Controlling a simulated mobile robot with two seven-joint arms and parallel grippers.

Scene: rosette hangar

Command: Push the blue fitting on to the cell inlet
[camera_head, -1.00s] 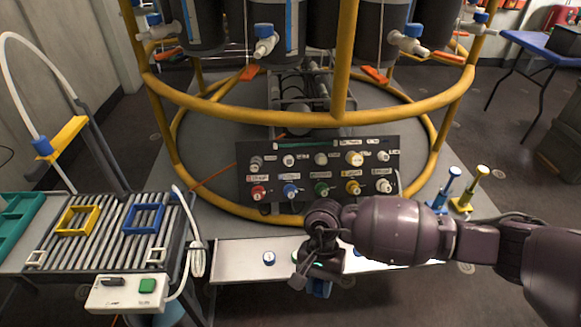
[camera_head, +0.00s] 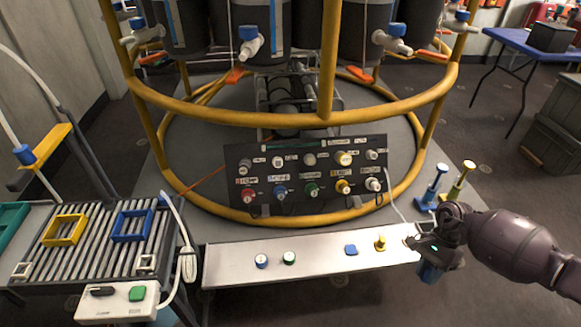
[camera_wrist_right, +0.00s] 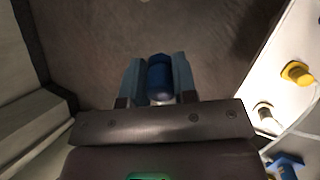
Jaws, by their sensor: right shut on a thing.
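My right gripper (camera_head: 430,272) is at the lower right, just off the right end of the white shelf, pointing down. In the right wrist view its two fingers (camera_wrist_right: 159,80) are shut on a dark blue cylindrical piece, the blue fitting (camera_wrist_right: 160,76). In the head view the fitting is hard to tell from the fingers. The fitting hangs above the floor, apart from the shelf. I cannot tell which part is the cell inlet; blue-capped white valves (camera_head: 250,42) sit on the dark tanks at the top. My left gripper is out of view.
The white shelf (camera_head: 315,265) holds blue, green and yellow pieces (camera_head: 380,243). Behind it stands a labelled port panel (camera_head: 300,215) inside a yellow tubular frame (camera_head: 320,118). Blue and yellow upright tools (camera_head: 459,180) stand near my right arm. A roller table (camera_head: 95,245) is at left.

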